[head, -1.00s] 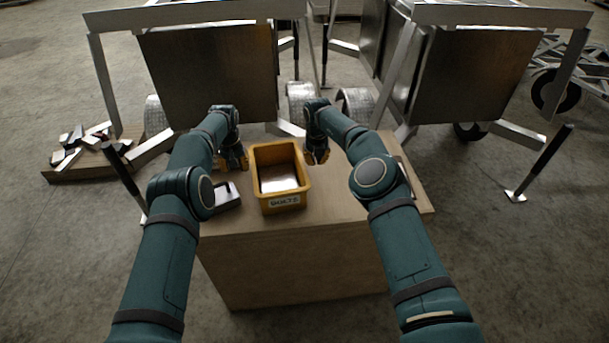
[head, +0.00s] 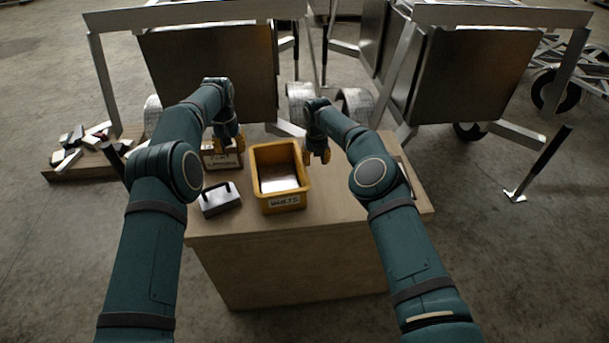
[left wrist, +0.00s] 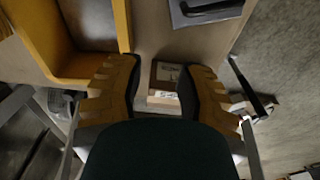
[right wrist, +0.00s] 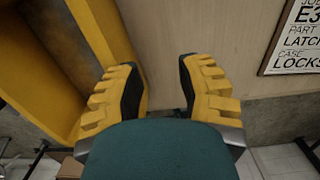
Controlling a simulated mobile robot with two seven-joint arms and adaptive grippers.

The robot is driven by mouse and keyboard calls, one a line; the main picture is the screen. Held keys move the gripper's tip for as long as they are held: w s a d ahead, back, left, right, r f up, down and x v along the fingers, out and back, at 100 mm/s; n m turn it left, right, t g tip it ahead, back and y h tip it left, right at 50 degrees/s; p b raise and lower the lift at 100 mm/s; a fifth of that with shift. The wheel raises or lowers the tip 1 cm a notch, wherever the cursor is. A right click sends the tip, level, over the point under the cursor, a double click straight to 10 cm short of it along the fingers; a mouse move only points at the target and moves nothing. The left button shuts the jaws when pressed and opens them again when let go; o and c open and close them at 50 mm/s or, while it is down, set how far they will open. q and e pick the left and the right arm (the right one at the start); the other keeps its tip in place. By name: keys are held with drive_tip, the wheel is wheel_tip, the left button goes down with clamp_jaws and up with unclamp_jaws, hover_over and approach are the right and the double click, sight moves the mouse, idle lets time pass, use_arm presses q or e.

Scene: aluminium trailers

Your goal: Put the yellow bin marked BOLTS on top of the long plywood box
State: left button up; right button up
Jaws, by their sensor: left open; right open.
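The yellow bin marked BOLTS (head: 280,204) stands upright on a plywood-coloured box top (head: 340,205); I cannot tell whether this is the long plywood box. Something pale lies in the bin. My left gripper (head: 230,145) is open, to the left of the bin's far end and above a small labelled box (head: 222,158). In the left wrist view the bin (left wrist: 85,68) is beside the left finger, and the small box (left wrist: 166,80) shows between the fingers. My right gripper (head: 318,156) is open, just right of the bin. In the right wrist view the bin wall (right wrist: 100,30) is beside its left finger.
A grey metal piece with a dark handle (head: 220,199) lies left of the bin. A printed card (right wrist: 293,38) lies on the top's right side. Aluminium trailers (head: 210,80) stand close behind. Metal offcuts (head: 75,145) lie on a board at left. The top's front right is clear.

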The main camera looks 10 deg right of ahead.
use_arm(q)
wheel_tip(320, 180, up, 4)
drive_tip(key=shift+s+f, duration=0.15)
drive_tip(key=shift+f, duration=0.1)
use_arm(e)
wheel_tip(320, 180, up, 12)
drive_tip(key=shift+s, duration=0.4)
idle(0.4)
